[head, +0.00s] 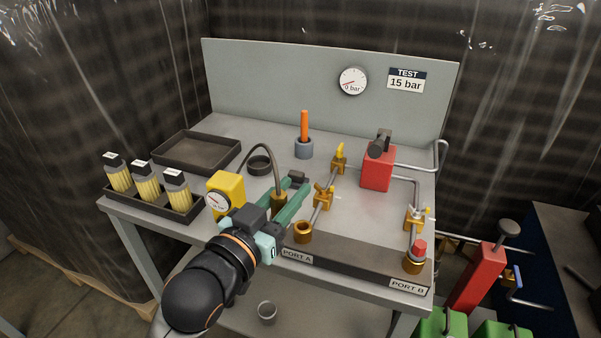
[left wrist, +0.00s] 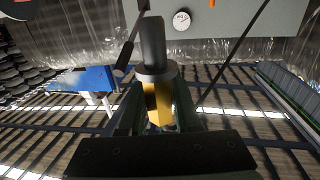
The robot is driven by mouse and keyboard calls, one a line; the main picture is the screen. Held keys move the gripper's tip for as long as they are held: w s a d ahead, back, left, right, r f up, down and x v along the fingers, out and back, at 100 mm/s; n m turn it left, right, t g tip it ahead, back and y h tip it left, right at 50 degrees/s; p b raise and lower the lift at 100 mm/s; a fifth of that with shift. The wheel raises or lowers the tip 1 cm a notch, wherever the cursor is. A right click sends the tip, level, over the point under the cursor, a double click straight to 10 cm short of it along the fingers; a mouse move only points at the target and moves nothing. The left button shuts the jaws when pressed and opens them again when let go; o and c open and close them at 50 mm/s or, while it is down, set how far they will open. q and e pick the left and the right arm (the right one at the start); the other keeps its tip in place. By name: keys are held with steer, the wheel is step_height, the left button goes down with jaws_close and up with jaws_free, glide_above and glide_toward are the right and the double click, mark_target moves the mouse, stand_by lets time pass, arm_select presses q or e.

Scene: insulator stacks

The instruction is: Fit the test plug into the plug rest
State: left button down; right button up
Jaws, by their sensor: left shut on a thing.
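My left gripper (head: 284,207) reaches over the front of the bench, its green fingers closed on the test plug (head: 278,205). The plug has a brass body, and a dark hose arches from it toward the yellow gauge box (head: 227,192). In the left wrist view the plug (left wrist: 157,100) shows its brass body, a grey collar and a dark upper part between the fingers. A dark round ring (head: 259,164) on the bench, behind the hose, looks like the plug rest; the plug is apart from it. My right gripper is not in view.
An open brass fitting (head: 303,231) stands at PORT A, and a red-capped one (head: 414,259) at PORT B. Brass valves, pipes and a red block (head: 378,170) fill the right side. A bottle tray (head: 183,211), an empty tray (head: 196,155) and a grey cup with an orange rod (head: 304,148) also stand there.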

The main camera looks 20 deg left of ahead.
mark_target(278, 201)
arm_select(q)
steer(key=s+r+p, duration=0.1)
steer(key=p, duration=0.1)
steer(key=s+r+p, duration=0.1)
steer(key=s+p, duration=0.1)
steer(key=p, duration=0.1)
steer(key=shift+s, duration=0.15)
steer(key=shift+w+f, duration=0.25)
steer(key=shift+f, duration=0.05)
steer(key=w+a+f, duration=0.2)
steer(key=w+f, duration=0.1)
steer(key=w, duration=0.3)
steer(key=w+a+f, duration=0.2)
steer(key=w+f, duration=0.1)
steer(key=w, duration=0.4)
steer(key=shift+w+a+f, duration=0.2)
steer(key=shift+a+f, duration=0.05)
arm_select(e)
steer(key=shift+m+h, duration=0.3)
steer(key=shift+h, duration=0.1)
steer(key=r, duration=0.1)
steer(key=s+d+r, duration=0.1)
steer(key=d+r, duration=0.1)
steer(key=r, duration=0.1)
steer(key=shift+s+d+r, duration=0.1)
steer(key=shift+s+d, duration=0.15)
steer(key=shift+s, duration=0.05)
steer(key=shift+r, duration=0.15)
